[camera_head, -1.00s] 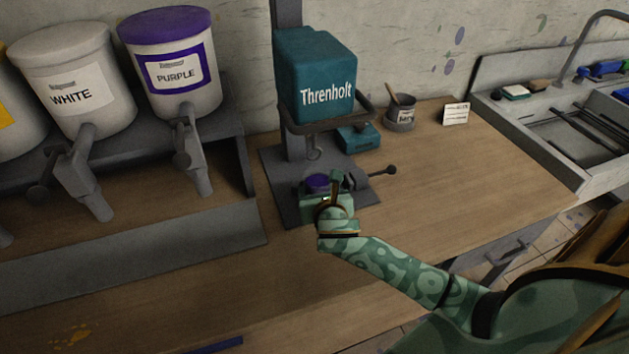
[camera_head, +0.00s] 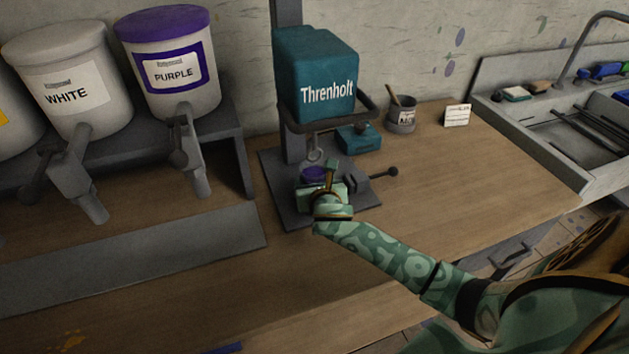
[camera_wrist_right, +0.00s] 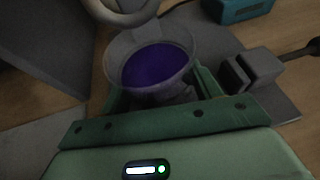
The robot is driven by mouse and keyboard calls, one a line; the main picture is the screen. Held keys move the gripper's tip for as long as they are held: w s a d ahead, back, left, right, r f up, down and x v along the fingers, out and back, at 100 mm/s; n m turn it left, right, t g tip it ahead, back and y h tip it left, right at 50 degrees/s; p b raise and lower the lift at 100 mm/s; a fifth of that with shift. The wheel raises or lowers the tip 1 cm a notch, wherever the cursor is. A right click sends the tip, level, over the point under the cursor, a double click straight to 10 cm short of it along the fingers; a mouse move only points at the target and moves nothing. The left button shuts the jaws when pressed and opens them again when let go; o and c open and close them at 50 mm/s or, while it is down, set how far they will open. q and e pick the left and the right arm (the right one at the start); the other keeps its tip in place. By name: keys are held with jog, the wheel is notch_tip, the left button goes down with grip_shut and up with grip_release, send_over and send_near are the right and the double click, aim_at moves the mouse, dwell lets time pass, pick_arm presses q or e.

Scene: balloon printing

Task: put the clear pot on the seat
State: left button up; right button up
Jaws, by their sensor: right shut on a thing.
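The clear pot (camera_head: 313,174) holds purple paint and stands upright at the teal Threnholt machine (camera_head: 316,85). My right gripper (camera_head: 322,183) is shut on the pot, in front of the machine's column. In the right wrist view the pot (camera_wrist_right: 150,62) sits between the green fingers, with its purple surface level. The seat is not clearly told apart; the machine's dark base plate (camera_head: 290,213) lies under the pot and gripper. Whether the pot touches anything below is hidden. My left gripper is not in view.
A dark clamp with a knobbed lever (camera_head: 378,174) stands right of the pot. A ring hook (camera_head: 314,155) hangs just behind it. White (camera_head: 70,80) and purple (camera_head: 172,65) paint buckets stand at left.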

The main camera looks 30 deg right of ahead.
jog(key=shift+f, duration=0.2)
jog(key=o, duration=1.1)
jog(key=shift+o, duration=0.2)
jog(key=shift+r, duration=0.2)
jog(key=p+v, duration=0.3)
jog(key=v, duration=0.9)
jog(key=shift+r+p, duration=0.35)
jog(key=shift+p, duration=0.05)
jog(key=shift+a, duration=0.1)
